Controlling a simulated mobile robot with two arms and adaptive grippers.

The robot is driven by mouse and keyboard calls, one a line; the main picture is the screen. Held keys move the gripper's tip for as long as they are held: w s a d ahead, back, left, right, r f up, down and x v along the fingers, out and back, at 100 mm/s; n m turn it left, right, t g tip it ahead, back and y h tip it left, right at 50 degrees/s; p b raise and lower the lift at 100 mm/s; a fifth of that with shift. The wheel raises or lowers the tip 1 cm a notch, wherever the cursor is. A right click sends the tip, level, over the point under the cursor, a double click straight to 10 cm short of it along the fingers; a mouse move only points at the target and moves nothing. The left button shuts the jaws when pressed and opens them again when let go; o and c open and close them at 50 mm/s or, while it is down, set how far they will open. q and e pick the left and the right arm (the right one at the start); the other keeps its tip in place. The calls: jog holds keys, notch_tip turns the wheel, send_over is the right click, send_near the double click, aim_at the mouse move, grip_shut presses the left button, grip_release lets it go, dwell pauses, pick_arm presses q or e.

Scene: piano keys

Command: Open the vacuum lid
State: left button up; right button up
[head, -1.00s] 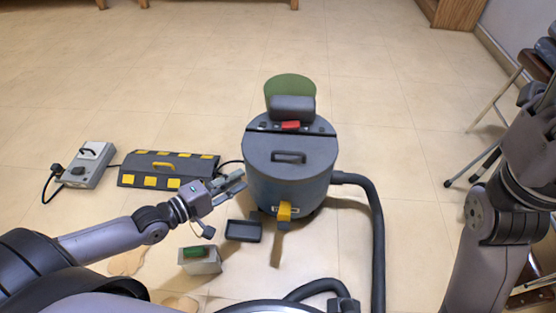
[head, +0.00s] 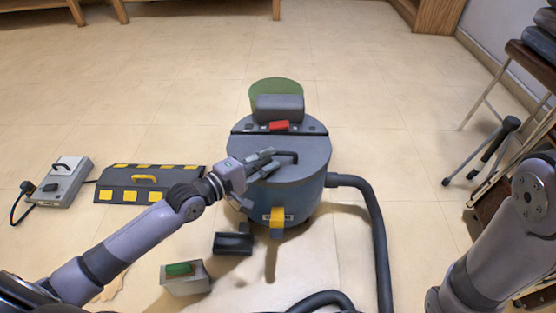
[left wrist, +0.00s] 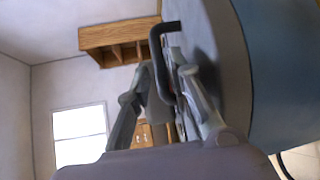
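The vacuum (head: 290,205) is a blue-grey drum with a round grey lid (head: 307,172) that lies closed on top. A dark bar handle (head: 287,154) stands on the lid, and a yellow latch (head: 277,222) is on the drum's front. My left gripper (head: 268,162) is over the left part of the lid, its fingertips at the handle's left end. In the left wrist view my gripper (left wrist: 164,82) has its fingers apart, and the black handle (left wrist: 157,45) runs between them; I cannot tell if they touch it. My right gripper is out of view.
A hose (head: 375,240) curves down the drum's right side. A black tray (head: 233,243) and a grey box with a green top (head: 184,277) lie in front. A dark yellow-marked panel (head: 150,184) and a grey case (head: 62,182) lie left. A folding chair (head: 490,105) stands right.

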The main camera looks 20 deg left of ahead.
aim_at(278, 153)
pick_arm(q)
jog(key=shift+b+x, duration=0.75)
jog(key=shift+x, duration=1.35)
grip_shut()
